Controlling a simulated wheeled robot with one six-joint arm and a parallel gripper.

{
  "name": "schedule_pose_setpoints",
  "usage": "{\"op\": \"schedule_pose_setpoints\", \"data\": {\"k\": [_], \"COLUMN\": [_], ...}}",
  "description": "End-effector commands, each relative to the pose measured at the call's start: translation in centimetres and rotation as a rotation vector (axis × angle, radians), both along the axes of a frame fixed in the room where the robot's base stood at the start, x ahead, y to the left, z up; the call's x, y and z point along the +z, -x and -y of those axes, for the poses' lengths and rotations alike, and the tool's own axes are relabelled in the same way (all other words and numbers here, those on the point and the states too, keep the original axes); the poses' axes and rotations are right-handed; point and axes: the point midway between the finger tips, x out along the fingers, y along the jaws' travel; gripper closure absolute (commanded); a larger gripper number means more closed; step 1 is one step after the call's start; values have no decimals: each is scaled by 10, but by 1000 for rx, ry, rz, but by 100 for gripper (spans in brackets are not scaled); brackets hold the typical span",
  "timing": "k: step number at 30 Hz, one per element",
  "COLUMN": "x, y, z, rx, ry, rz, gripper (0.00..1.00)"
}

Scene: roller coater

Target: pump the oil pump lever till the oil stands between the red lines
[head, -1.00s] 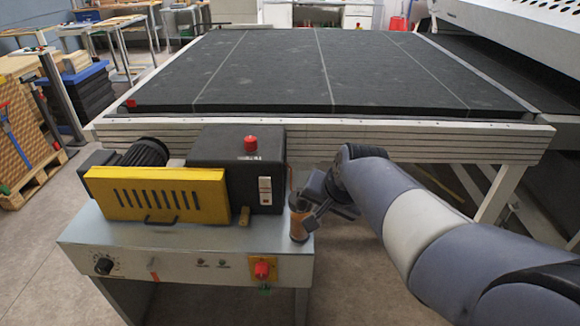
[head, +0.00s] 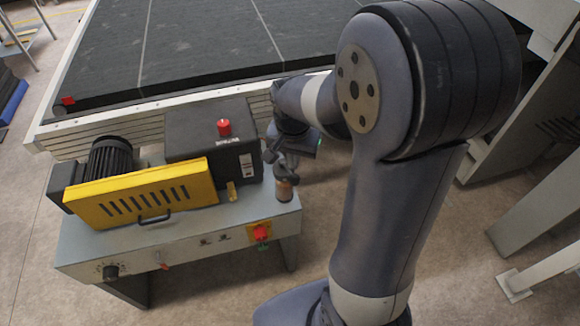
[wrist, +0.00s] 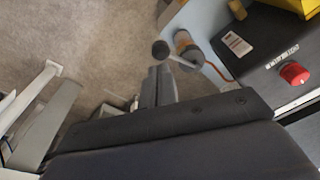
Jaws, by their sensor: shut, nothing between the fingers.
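The oil pump is a small amber and grey cylinder (head: 284,190) at the right corner of the machine bench; it also shows in the wrist view (wrist: 186,46). Its lever, a thin rod with a dark round knob (wrist: 160,48), sticks out from the pump in the wrist view. My gripper (head: 284,170) is shut and empty, just above and behind the pump in the head view. In the wrist view its fingertips (wrist: 158,72) point at the knob, with a small gap seen between them; depth is unclear. No oil level or red lines can be read.
A black box (head: 212,135) with a red cap (head: 224,127) and a white plate (head: 246,165) stands beside the pump. A yellow guard (head: 140,193) is left of it. A red switch (head: 261,233) sits on the bench front. Floor right of the bench is open.

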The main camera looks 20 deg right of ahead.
Motion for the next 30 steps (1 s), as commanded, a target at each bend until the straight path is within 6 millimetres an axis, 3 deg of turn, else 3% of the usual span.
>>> {"op": "schedule_pose_setpoints", "data": {"k": [17, 23, 30], "x": [-1, -16, -47], "y": [0, 0, -3], "z": [0, 1, 2], "rx": [0, -1, -1], "ry": [6, 6, 7], "rz": [-12, -12, -14], "gripper": [100, 100, 100]}}
